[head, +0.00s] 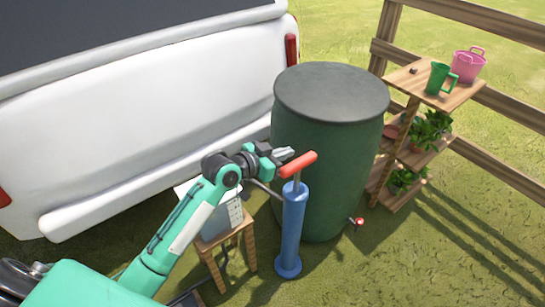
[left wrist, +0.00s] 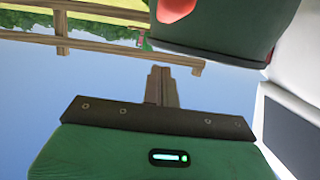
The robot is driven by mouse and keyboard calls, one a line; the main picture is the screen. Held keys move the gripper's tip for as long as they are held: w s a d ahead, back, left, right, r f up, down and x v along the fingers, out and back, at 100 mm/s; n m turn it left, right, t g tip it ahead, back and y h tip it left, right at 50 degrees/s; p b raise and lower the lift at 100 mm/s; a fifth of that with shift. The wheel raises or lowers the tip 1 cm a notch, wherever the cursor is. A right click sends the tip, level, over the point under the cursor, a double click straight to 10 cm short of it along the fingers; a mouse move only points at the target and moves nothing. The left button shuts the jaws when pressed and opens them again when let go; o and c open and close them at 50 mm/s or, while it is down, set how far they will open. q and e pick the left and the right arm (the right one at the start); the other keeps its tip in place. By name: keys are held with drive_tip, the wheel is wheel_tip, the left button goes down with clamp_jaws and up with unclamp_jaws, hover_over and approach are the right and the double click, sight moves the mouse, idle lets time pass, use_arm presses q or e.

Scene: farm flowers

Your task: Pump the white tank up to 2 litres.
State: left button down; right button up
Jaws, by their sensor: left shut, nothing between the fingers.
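A blue upright pump (head: 292,230) stands on the grass with its red-orange T-handle (head: 299,164) raised on a thin rod. My left gripper (head: 284,155) is shut and empty, with its fingertips close beside the handle's left end; I cannot tell whether they touch. In the left wrist view the shut fingers (left wrist: 161,88) show, and a red piece (left wrist: 175,8), likely the handle, is at the top edge. A whitish-grey tank (head: 223,218) with marks on its side sits on a wooden stool, partly hidden by my left arm. Its level is not readable. My right gripper is not in view.
A large dark green barrel (head: 332,93) with a red tap (head: 359,221) stands right behind the pump. A white vehicle (head: 150,110) fills the left. A wooden shelf (head: 400,80) with a green jug (head: 437,78), pink basket (head: 467,65) and plants stands right, by a fence.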

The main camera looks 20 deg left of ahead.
sight(292, 165)
use_arm(q)
drive_tip(key=x, duration=0.3)
drive_tip(key=shift+w+d, duration=0.25)
drive_tip(key=shift+w, duration=0.1)
wheel_tip(292, 165, down, 3)
drive_tip(key=shift+s+a, duration=0.1)
drive_tip(key=shift+s, duration=0.05)
drive_tip(key=shift+f, duration=0.6)
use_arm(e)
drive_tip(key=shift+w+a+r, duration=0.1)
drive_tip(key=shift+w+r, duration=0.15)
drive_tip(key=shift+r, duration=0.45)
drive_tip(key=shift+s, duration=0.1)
